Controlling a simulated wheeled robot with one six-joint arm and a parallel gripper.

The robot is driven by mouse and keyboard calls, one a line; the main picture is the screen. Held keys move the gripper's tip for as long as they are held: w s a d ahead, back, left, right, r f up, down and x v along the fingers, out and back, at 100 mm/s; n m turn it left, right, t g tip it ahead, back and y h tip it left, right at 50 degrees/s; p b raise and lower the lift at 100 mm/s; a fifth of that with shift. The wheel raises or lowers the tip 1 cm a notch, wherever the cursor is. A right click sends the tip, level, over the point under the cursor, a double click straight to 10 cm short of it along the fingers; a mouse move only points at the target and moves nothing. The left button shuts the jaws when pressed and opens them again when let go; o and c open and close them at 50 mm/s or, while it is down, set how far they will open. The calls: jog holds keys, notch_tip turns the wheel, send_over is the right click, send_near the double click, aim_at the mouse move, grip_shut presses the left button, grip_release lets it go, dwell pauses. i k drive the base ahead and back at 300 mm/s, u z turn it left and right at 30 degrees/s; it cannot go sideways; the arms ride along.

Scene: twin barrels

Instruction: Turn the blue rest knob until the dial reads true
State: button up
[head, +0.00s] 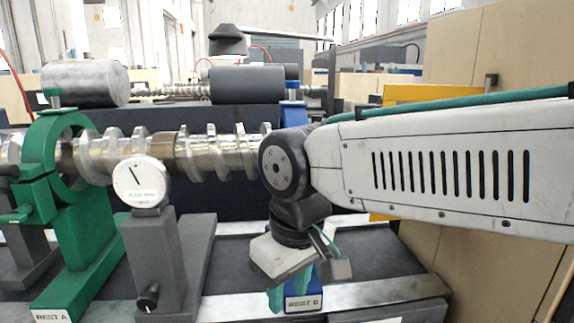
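The round white dial (140,182) stands on a grey post in front of the screw shaft (195,157). Its thin black needle points up and slightly left; its small print is unreadable. The blue rest (303,302), labelled REST C, is right of the dial, mostly hidden behind my arm. Its blue top (292,114) shows above my wrist. I cannot make out its knob. My gripper (275,298) points down in front of the blue rest's base, with a teal finger showing. Whether it is open, or touches anything, is unclear.
A green rest (80,235), labelled REST A, holds the shaft at left. The dial's grey post (152,250) has a black knob low on its front. Tan panels (490,255) stand at right. Grey bed surface (235,265) lies bare between post and gripper.

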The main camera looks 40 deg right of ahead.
aim_at(292, 85)
jog(key=z, duration=0.05)
jog(key=k, duration=0.4)
jog(key=u, duration=0.6)
jog(key=i, duration=0.3)
jog(key=z, duration=1.2)
